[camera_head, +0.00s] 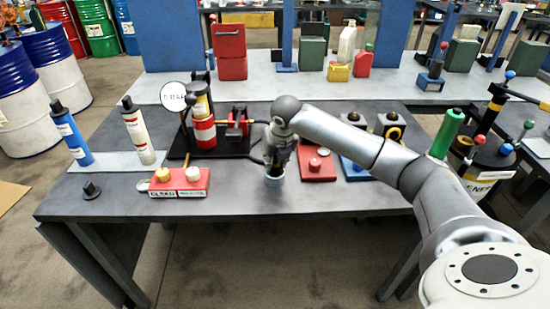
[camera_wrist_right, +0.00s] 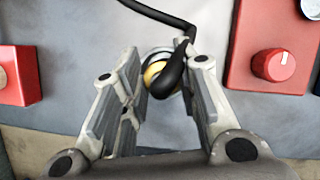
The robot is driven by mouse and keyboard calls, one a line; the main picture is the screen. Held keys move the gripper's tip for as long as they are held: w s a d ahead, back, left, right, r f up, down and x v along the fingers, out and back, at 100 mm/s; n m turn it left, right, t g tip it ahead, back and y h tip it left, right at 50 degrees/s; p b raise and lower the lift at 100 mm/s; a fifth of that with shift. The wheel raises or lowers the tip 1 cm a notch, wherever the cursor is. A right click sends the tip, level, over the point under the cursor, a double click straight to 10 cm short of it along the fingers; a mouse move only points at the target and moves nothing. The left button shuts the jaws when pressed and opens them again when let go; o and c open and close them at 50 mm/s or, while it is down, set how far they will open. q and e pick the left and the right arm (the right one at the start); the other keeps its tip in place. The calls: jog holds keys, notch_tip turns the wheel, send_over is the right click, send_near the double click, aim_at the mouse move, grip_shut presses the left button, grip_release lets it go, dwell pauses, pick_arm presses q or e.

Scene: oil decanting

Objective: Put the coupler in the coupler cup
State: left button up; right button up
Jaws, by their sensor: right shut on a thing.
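My right gripper (camera_head: 275,170) is over the front middle of the table, pointing down. In the right wrist view its fingers are closed around the coupler (camera_wrist_right: 158,72), which shows a brass-yellow part and a black elbow with a black hose (camera_wrist_right: 160,12). A small pale blue cup (camera_head: 274,181) stands on the table directly under the gripper. The gripper hides most of the coupler in the head view. I cannot tell how deep the coupler sits in the cup. My left gripper is not in view.
A red box with two knobs (camera_head: 180,183) stands to the left. A red control panel (camera_head: 316,166) is just to the right. A black-based pump stand with a red cylinder (camera_head: 204,133) is behind left. Bottles (camera_head: 72,135) stand at the far left.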

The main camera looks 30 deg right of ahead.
jog(key=shift+f, duration=0.15)
jog(key=o, duration=1.1)
jog(key=shift+r, duration=0.2)
jog(key=b+v, duration=0.1)
jog(key=v, duration=1.1)
jog(key=shift+b, duration=0.35)
jog(key=shift+a, duration=0.1)
